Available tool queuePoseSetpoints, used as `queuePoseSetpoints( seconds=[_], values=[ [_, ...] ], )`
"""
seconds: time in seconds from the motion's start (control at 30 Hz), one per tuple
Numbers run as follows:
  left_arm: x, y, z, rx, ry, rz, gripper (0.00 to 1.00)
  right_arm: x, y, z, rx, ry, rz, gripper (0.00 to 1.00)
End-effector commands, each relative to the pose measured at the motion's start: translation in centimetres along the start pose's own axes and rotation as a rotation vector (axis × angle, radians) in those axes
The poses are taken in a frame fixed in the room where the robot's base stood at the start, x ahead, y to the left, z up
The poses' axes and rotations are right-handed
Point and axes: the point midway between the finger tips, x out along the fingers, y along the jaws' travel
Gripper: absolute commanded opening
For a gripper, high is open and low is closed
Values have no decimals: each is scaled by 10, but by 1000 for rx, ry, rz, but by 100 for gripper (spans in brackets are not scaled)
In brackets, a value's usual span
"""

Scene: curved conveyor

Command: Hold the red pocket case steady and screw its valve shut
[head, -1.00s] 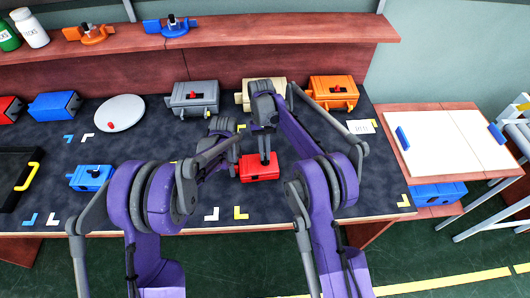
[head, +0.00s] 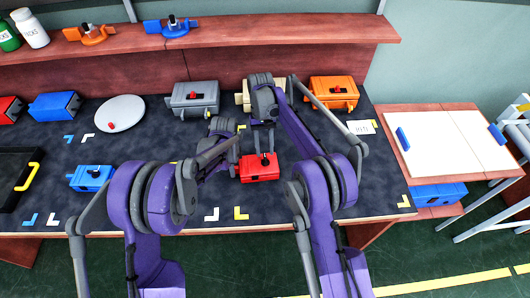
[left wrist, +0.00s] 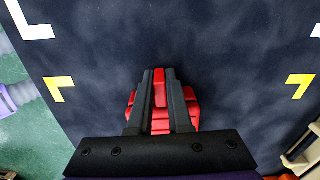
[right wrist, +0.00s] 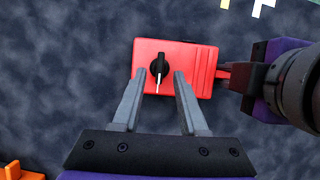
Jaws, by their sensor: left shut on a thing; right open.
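The red pocket case (head: 259,174) lies on the dark mat at the front middle of the bench. Its black valve knob (right wrist: 158,65), with a white pointer line, stands on its top face. My left gripper (left wrist: 159,76) is shut on a red tab (left wrist: 160,88) at the case's side; in the right wrist view this grip is at the case's right end. My right gripper (right wrist: 160,76) is open over the case, its fingertips to either side of the knob's pointer end, with gaps visible. In the head view the right gripper (head: 264,148) is just above the case.
A blue case (head: 90,179) lies to the left, beside a black tray (head: 15,190). A grey case (head: 194,98), an orange case (head: 334,92) and a white round plate (head: 120,113) stand behind. Free mat lies in front of the red case.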

Motion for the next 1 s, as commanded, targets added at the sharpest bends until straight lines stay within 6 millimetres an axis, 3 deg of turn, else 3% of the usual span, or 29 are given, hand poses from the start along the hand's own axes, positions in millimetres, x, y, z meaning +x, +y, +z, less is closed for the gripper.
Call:
queuePoseSetpoints(
  seconds=[0.3,0.8,0.83,1.0],
  values=[
    [0,0,0,0,0,0,0,-45,0,0,0,0,0,42],
    [0,0,0,1,0,0,0,-54,0,0,0,0,0,42],
    [0,0,0,1,0,0,19,-54,0,0,0,0,0,42],
    [0,0,0,1,0,0,49,-54,0,0,0,0,0,42]
  ],
)
